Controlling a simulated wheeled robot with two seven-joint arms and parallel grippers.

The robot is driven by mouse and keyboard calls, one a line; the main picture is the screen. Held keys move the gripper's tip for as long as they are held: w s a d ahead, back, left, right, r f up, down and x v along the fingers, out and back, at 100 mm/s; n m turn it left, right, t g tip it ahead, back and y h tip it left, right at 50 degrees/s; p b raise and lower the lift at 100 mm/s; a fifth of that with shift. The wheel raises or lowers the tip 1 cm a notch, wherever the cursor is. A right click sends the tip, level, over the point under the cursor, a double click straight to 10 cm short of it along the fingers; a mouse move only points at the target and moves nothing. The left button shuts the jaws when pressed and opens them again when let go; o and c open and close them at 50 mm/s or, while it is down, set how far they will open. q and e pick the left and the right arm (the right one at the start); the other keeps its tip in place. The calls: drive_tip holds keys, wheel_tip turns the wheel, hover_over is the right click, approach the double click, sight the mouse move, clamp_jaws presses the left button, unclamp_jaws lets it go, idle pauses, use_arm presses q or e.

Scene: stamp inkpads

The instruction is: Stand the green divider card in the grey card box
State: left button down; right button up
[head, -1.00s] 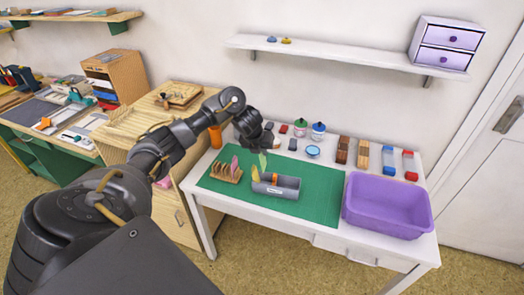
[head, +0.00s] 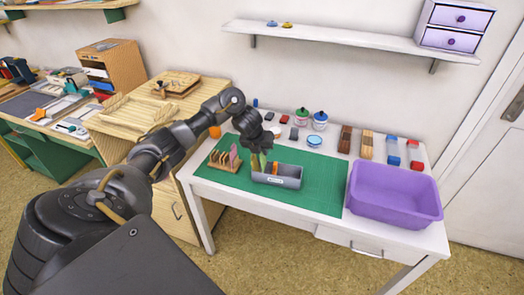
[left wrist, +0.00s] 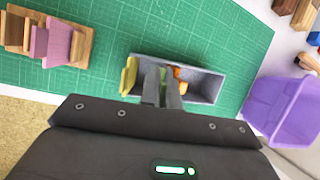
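The grey card box (head: 289,182) stands on the green mat, and it also shows in the left wrist view (left wrist: 207,86). My left gripper (head: 259,154) points down over the left part of the box. In the left wrist view its fingers (left wrist: 163,88) are close together, with a sliver of the green divider card (left wrist: 163,74) between them. The card's lower edge is hidden, so I cannot tell whether it touches the box floor. A yellow card (left wrist: 129,76) stands at the box's left end. An orange card (left wrist: 181,80) stands just right of the fingers. My right gripper is out of view.
A wooden rack (head: 222,162) with a pink card (head: 234,156) stands left of the box. A purple bin (head: 394,207) stands to the right. Jars, blocks and inkpads line the table's back. The mat (head: 322,188) is bare right of the box.

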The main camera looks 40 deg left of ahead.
sight(262, 161)
use_arm(q)
drive_tip(key=f, duration=0.1)
drive_tip(key=f+b, duration=0.1)
drive_tip(key=shift+s+d+f, duration=0.2)
drive_tip(key=shift+s+f, duration=0.1)
wheel_tip(262, 161, down, 2)
drive_tip(key=shift+f+b, duration=0.2)
drive_tip(key=shift+b, duration=0.7)
drive_tip(key=shift+s+d+f, duration=0.15)
drive_tip(key=shift+s, duration=0.05)
drive_tip(key=shift+f, duration=0.1)
drive_tip(key=c, duration=1.6)
unclamp_jaws()
drive_tip(key=shift+w, duration=0.15)
drive_tip(key=shift+c, duration=0.2)
drive_tip(key=shift+o, duration=0.3)
drive_tip(key=shift+a, duration=0.25)
